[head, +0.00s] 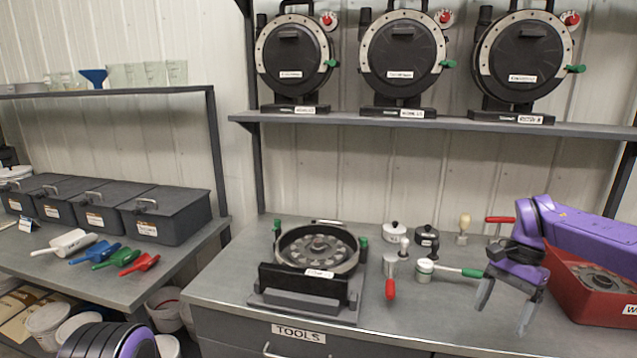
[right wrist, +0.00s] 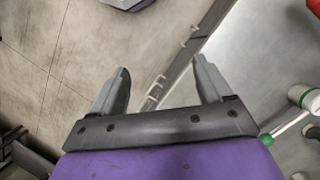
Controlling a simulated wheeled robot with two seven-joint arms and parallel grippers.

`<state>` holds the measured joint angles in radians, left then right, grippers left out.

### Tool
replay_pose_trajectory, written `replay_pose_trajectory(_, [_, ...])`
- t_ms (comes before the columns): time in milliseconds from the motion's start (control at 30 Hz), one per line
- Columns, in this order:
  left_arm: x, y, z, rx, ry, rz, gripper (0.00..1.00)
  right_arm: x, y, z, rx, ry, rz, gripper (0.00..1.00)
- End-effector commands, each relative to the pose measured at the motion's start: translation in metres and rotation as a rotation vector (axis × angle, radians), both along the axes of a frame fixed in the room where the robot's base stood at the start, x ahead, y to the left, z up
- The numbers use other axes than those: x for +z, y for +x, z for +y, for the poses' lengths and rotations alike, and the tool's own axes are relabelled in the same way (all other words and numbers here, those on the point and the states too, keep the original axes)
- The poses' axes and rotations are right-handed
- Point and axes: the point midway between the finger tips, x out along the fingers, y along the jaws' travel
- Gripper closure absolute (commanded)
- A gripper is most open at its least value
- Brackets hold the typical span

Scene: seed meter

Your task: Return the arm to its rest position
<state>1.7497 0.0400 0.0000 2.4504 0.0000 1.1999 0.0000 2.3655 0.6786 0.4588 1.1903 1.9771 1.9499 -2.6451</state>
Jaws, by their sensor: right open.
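My right arm (head: 585,238) is purple and reaches in from the right over the workbench. Its gripper (head: 505,308) hangs above the front right of the bench, fingers pointing down, open and empty. In the right wrist view the gripper's two grey fingers (right wrist: 158,88) are spread apart with nothing between them, above the bench's front edge and the floor. A purple and black ribbed part of my own body shows at the bottom left of the head view. My left gripper is not in view.
An open seed meter (head: 318,247) sits on a stand on the bench (head: 430,318). Small tools, including a green-handled one (head: 455,270), lie left of my gripper. A red bin (head: 575,305) stands close on its right. Three closed meters (head: 403,57) stand on the shelf above.

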Motion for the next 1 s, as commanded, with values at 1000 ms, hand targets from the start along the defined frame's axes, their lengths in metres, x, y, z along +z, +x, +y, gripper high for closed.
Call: replay_pose_trajectory(1000, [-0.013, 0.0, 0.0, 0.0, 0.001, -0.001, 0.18, -0.351, -0.22, 0.022, 0.486, -0.874, -0.584, 0.21])
